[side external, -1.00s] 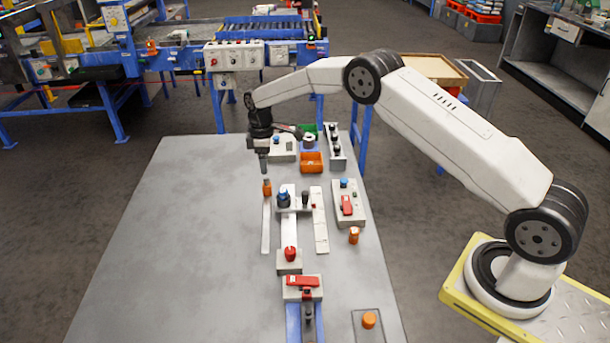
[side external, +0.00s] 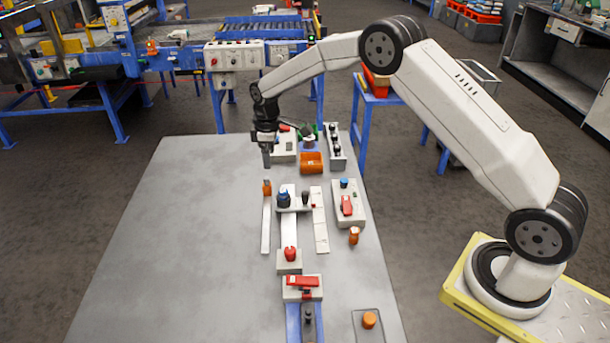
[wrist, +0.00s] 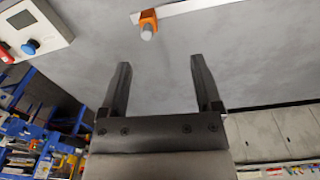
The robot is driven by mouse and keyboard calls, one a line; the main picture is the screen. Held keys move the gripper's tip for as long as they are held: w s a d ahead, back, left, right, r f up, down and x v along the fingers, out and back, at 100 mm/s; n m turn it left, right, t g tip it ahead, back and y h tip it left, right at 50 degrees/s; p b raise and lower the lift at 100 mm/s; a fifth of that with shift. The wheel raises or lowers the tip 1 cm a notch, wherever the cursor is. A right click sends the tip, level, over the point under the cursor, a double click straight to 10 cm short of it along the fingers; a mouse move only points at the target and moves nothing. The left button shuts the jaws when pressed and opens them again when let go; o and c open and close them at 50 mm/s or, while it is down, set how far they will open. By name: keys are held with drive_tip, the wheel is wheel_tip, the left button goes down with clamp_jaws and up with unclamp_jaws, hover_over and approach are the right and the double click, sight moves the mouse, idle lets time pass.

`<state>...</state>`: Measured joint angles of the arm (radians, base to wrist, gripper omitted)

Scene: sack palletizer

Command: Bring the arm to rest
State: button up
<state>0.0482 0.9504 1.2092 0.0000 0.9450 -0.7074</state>
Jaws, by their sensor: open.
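My gripper (side external: 267,158) hangs over the far part of the grey table, fingers pointing down. In the wrist view my gripper (wrist: 163,88) shows two dark fingers spread apart with nothing between them. An orange piece (side external: 267,187) sits at the far end of a thin white strip (side external: 266,228), nearer the camera than the gripper and apart from it. In the wrist view the orange piece (wrist: 148,22) with a grey tip lies beyond the fingertips.
A box with a blue button (wrist: 35,38) is close by. An orange bin (side external: 311,162), a row of dark knobs (side external: 335,145) and a box with a red lever (side external: 347,204) stand to the right. The table's left side (side external: 190,235) is clear.

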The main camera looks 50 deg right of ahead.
drive_tip(key=s+a+r+m, duration=0.1)
drive_tip(key=s+r+m, duration=0.1)
drive_tip(key=s, duration=0.8)
drive_tip(key=s+a+r+m+t, duration=0.1)
drive_tip(key=s+m, duration=0.2)
drive_tip(key=s, duration=0.7)
drive_tip(key=s+r+m+t, duration=0.1)
drive_tip(key=s+r+m, duration=0.1)
drive_tip(key=s, duration=0.8)
drive_tip(key=shift+a+r+m, duration=0.3)
drive_tip(key=shift+a, duration=0.1)
drive_tip(key=shift+c, duration=0.4)
drive_tip(key=shift+w, duration=0.1)
